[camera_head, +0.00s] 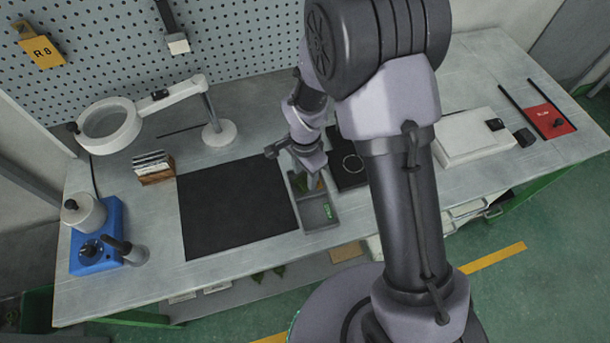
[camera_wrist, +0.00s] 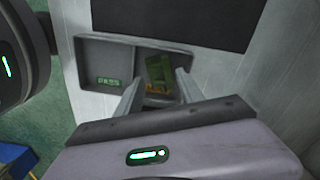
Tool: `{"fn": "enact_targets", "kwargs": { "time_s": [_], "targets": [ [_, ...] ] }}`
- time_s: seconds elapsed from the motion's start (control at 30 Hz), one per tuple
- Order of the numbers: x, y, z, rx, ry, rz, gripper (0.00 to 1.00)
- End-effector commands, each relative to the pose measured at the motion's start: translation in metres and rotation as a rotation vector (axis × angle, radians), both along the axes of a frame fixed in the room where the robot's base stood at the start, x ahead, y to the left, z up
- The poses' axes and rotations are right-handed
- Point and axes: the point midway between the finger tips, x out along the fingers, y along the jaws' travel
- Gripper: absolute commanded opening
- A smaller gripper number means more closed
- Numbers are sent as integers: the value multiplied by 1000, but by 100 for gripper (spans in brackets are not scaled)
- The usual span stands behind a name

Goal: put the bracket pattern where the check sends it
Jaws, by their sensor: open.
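A small dark-green piece (camera_wrist: 158,68), which looks like the bracket pattern, lies in the right compartment of a grey two-part tray (camera_wrist: 118,58) in the wrist view. Orange marks show beside it, too small to read. The left compartment has a green label reading PASS and looks empty. In the head view the tray (camera_head: 321,222) stands at the right edge of a black mat, the green piece partly hidden by my gripper (camera_head: 308,178). My gripper is open, its fingers (camera_wrist: 158,84) apart over the right compartment; I cannot tell whether they touch the piece.
The black mat (camera_head: 235,210) is clear. A dark plate with a pale ring (camera_head: 352,165) is right of the tray. A magnifier lamp (camera_head: 108,125), blue-based pot (camera_head: 97,235) and small rack (camera_head: 153,168) stand left. A white box (camera_head: 470,140) and red tray (camera_head: 548,118) are right.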

Motion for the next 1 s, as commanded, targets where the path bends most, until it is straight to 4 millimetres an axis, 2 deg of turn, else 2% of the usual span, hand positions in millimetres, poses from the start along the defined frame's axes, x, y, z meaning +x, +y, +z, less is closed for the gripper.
{"fn": "enact_targets", "kwargs": {
  "time_s": [0.03,0.2,0.33,0.57,0.67,0.77,0.8,0.83,0.9,1.0],
  "targets": [
    [1,0,21,1,-5,0,45],
    [1,0,68,2,-4,0,45],
    [1,0,88,1,-2,0,45],
    [1,-1,101,4,-7,4,45],
    [-3,-13,143,30,-59,46,45],
    [-26,-39,217,67,-162,137,45],
    [-41,-49,245,77,-212,183,45],
    [-54,-57,263,83,-249,218,45],
    [-88,-72,297,85,-337,302,45],
    [-131,-84,324,68,-448,409,45]
  ]
}}
